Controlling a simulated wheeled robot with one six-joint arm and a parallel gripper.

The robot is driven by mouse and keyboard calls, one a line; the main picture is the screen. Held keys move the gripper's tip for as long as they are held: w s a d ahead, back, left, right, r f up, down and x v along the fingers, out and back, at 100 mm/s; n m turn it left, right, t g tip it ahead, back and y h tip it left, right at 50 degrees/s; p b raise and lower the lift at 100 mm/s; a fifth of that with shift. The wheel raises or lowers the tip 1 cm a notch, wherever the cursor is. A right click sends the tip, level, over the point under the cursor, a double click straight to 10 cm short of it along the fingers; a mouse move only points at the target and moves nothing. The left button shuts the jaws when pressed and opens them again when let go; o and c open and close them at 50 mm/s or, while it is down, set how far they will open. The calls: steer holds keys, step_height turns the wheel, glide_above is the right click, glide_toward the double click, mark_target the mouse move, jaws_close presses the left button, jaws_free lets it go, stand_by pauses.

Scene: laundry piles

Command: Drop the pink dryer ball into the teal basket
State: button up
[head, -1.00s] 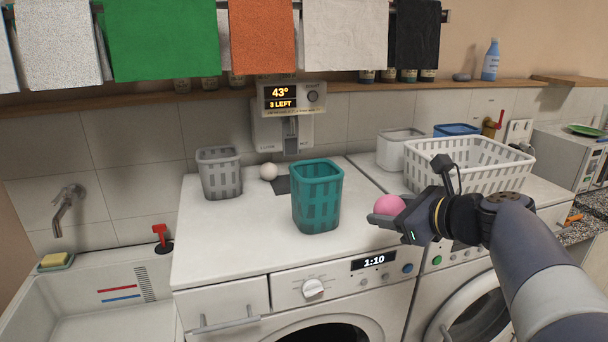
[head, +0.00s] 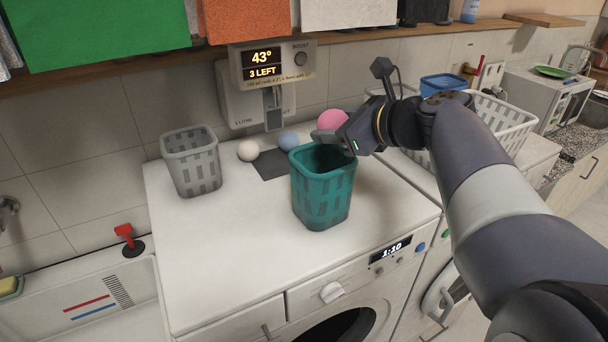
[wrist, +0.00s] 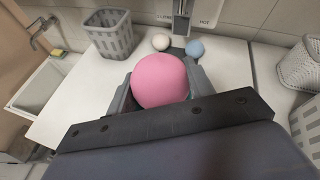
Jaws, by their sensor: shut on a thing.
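The pink dryer ball (head: 332,121) is held between the fingers of my gripper (head: 334,137). It fills the middle of the wrist view (wrist: 160,80), with a grey finger on each side. The teal basket (head: 322,190) stands upright on the white washing machine top, with its open mouth facing up. In the head view my gripper and the ball appear above the basket's back rim, higher than the basket. The basket is mostly hidden behind the ball and gripper in the wrist view.
A grey basket (head: 191,162) stands to the left. A white ball (head: 248,151) and a blue ball (head: 289,141) lie by a dark pad (head: 270,165) behind the teal basket. A white laundry basket (head: 503,124) is at the right. The front left of the top is clear.

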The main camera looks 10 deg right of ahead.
mark_target(335, 153)
step_height(335, 153, down, 6)
steer(key=b, duration=0.5)
steer(key=shift+r, duration=0.25)
steer(key=o, duration=1)
steer(key=shift+s+d, duration=0.1)
steer(key=shift+s, duration=0.05)
steer(key=b+v, duration=0.1)
steer(key=v, duration=0.9)
steer(key=shift+s+d+r, duration=0.1)
steer(key=shift+s+r, duration=0.15)
steer(key=shift+w, duration=0.1)
